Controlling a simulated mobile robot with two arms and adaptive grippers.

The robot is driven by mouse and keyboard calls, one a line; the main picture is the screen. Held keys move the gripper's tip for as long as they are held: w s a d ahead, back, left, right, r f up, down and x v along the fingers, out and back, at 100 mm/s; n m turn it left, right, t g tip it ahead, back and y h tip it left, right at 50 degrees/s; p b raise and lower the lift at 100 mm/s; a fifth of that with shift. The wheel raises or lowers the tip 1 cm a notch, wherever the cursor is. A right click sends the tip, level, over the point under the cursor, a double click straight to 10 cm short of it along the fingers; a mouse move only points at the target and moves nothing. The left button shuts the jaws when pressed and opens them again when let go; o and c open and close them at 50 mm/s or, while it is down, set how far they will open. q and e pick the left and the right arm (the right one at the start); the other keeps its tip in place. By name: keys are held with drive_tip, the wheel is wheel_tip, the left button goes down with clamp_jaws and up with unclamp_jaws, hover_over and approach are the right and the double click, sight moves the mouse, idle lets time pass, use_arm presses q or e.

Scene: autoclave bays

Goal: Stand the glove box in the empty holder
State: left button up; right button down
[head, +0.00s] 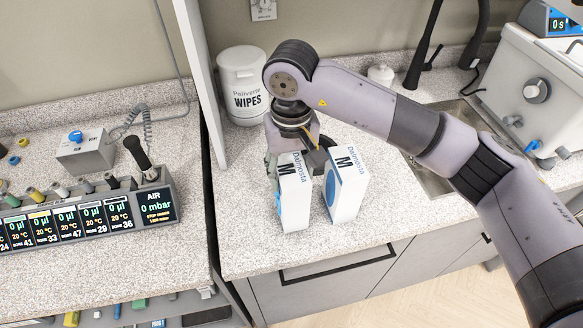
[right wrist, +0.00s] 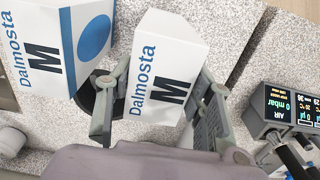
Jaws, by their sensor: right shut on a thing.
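My right gripper (head: 293,161) is shut on a white glove box (head: 295,205) marked "Dalmosta M", with a finger on each side near its top. In the right wrist view this glove box (right wrist: 166,62) stands between the two fingers. It is upright over the counter; I cannot tell whether its base touches the surface. A second white "Dalmosta M" box (head: 348,190) with a blue oval stands close on its right, with a narrow gap; it also shows in the right wrist view (right wrist: 62,45). I cannot make out an empty holder. My left gripper is not in view.
A white wipes tub (head: 243,88) stands behind the boxes. A pale upright panel (head: 203,80) divides this counter from the left one, which carries a display unit (head: 85,220). A sink (head: 435,170) lies to the right. The speckled counter (head: 240,245) is clear in front.

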drive_tip(key=shift+f, duration=0.5)
drive_tip(key=c, duration=0.8)
unclamp_jaws()
drive_tip(key=shift+o, duration=0.2)
